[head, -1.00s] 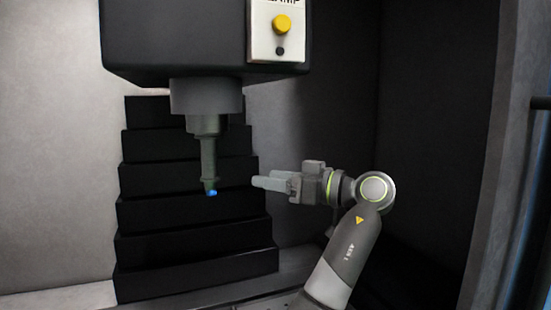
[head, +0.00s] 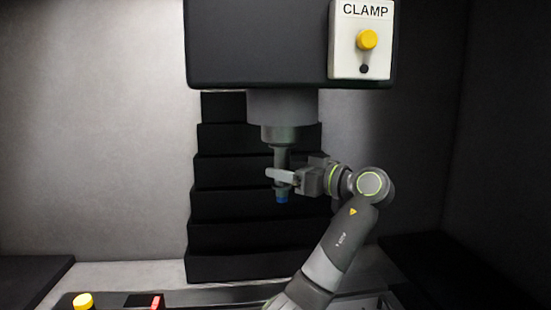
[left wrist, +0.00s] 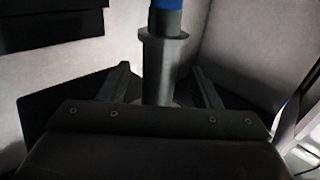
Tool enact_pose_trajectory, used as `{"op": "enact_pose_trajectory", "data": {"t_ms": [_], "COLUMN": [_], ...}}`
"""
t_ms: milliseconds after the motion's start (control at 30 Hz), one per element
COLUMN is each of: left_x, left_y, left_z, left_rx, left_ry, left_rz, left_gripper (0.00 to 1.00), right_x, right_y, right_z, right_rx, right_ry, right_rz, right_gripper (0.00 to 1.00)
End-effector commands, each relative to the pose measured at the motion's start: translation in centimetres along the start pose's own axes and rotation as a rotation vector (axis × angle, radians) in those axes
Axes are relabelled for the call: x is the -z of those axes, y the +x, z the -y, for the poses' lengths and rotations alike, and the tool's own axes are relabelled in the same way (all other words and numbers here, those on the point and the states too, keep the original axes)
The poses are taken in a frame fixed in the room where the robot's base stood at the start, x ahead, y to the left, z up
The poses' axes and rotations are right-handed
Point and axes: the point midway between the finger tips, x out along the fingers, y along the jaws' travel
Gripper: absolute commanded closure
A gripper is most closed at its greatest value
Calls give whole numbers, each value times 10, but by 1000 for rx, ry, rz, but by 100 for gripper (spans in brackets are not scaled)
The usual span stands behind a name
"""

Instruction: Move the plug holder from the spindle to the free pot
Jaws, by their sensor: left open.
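The plug holder (head: 280,157) is a slim grey piece with a blue tip, hanging upright under the grey spindle (head: 282,107) in the head view. My left gripper (head: 281,178) is at the holder's lower part, just above the blue tip. In the left wrist view, the holder (left wrist: 162,65) stands between the two fingers of my left gripper (left wrist: 160,88). The fingers are open, with a gap visible on both sides of the holder. My right gripper is not in view. I see no pot in these frames.
Black stepped covers (head: 230,235) rise behind the spindle. Another yellow button (head: 83,300) and a small red display show at bottom left. The space left of the spindle is clear.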

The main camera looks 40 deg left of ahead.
Motion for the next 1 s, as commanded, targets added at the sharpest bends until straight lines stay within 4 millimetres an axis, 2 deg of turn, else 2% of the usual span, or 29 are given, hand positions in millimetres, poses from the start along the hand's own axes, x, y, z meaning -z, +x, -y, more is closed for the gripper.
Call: {"op": "enact_pose_trajectory", "data": {"t_ms": [100,233,633,1000], "left_x": [3,1,0,0], "left_y": [18,30,36,36], "left_z": [0,0,0,0], "left_rx": [2,1,-1,-1], "left_ry": [2,1,0,0], "left_rz": [-1,-1,1,1], "left_gripper": [42,42,44,92], "right_x": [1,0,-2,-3], "right_y": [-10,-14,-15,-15], "right_z": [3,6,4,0], "right_rx": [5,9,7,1], "right_ry": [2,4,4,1], "right_rz": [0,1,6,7], "right_gripper": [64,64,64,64]}}
